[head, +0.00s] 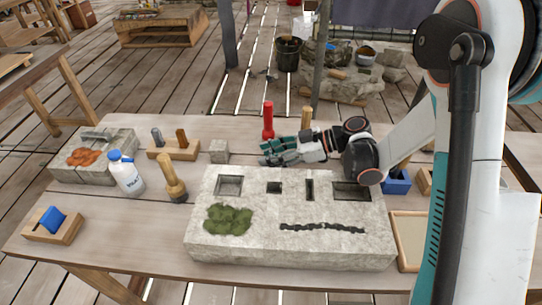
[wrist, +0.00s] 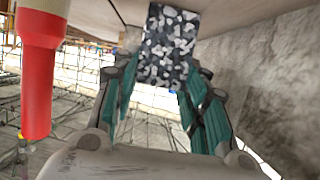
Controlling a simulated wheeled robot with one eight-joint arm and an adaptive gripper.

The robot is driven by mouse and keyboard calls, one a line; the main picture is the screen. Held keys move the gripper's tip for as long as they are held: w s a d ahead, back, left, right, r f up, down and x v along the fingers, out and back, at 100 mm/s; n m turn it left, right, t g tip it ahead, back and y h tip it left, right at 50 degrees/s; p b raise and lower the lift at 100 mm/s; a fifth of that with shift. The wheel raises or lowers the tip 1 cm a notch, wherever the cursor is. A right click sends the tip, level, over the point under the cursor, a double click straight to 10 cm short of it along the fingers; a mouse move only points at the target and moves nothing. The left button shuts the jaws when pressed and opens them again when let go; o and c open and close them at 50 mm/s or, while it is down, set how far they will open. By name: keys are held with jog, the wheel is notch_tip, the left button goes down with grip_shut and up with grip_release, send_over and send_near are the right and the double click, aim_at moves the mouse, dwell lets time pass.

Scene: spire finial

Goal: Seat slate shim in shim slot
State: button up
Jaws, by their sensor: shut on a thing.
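My gripper (head: 268,154) is level above the back edge of the pale stone block, its fingers pointing left. In the wrist view my gripper (wrist: 155,80) is shut on a black, grey and white speckled piece, which I take for the slate shim (wrist: 170,45). I cannot make the shim out in the head view. The stone block (head: 290,245) has several recesses in its top. The narrow upright one, right of the middle, looks like the shim slot (head: 309,189). It appears empty, and the shim is apart from it.
A red-handled tool (head: 268,120) stands behind my gripper. A small grey cube (head: 218,151), a wooden mallet (head: 173,178), a white bottle (head: 126,175) and a wooden tool rack (head: 173,150) are to the left. Green moss (head: 228,219) and a dark crack (head: 322,228) mark the block.

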jog(key=shift+f, duration=0.1)
jog(key=o, duration=1.1)
jog(key=shift+c, duration=0.2)
